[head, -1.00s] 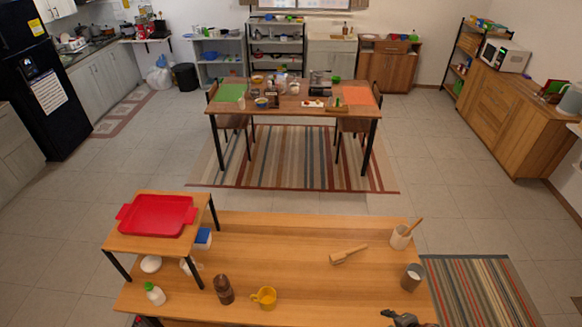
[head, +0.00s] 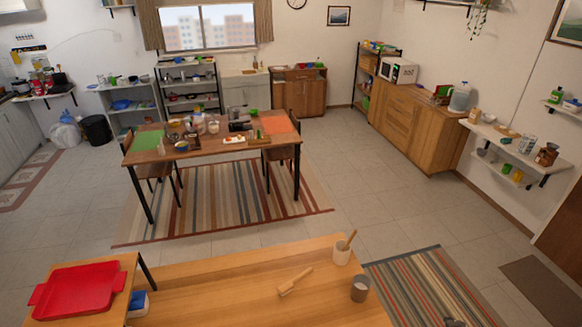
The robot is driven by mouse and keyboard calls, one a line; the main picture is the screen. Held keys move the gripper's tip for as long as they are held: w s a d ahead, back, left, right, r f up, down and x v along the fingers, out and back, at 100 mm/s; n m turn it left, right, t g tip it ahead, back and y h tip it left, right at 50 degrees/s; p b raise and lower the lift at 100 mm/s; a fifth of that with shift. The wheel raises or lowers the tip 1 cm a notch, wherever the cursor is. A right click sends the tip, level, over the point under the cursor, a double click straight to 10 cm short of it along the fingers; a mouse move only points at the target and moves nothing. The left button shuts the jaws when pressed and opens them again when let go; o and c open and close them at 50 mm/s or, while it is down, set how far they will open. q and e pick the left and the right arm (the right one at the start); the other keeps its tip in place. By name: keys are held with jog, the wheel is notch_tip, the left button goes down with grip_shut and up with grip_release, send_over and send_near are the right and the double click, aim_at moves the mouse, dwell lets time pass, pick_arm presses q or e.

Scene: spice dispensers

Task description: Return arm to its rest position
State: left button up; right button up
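My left gripper is not in the head view. A small dark shape at the bottom edge, over the striped rug on the right, looks like the tip of my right gripper (head: 452,322). Too little of it shows to tell whether it is open or shut. No object shows in it. The near wooden table (head: 220,285) fills the bottom of the view, and its front part is cut off.
A dining table (head: 205,150) stands beyond.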

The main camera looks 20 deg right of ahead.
jog(key=s+d+r+m+g+h, duration=0.2)
jog(key=s+d+m, duration=0.2)
jog(key=s+d, duration=0.85)
jog(key=s+d+r+m+g+h, duration=0.15)
jog(key=s+d+m, duration=0.25)
jog(key=s+d, duration=0.8)
jog(key=s+a+f+m+y, duration=0.1)
jog(key=s+a+f+y, duration=0.1)
jog(key=a+f, duration=1.1)
jog(key=s+a+f+m+y, duration=0.1)
jog(key=s+a+f+y, duration=0.1)
jog(key=a+f, duration=1.15)
jog(key=a+f+m+y, duration=0.1)
jog(key=a+f+y, duration=0.35)
jog(key=a, duration=1.65)
jog(key=a+f+m+y, duration=0.1)
jog(key=a+f, duration=0.6)
jog(key=a, duration=1.4)
notch_tip(320, 180, down, 16)
jog(key=s+b, duration=0.1)
jog(key=b, duration=1.6)
jog(key=shift+s, duration=0.35)
jog(key=shift+f+g, duration=0.1)
jog(key=shift+g, duration=0.15)
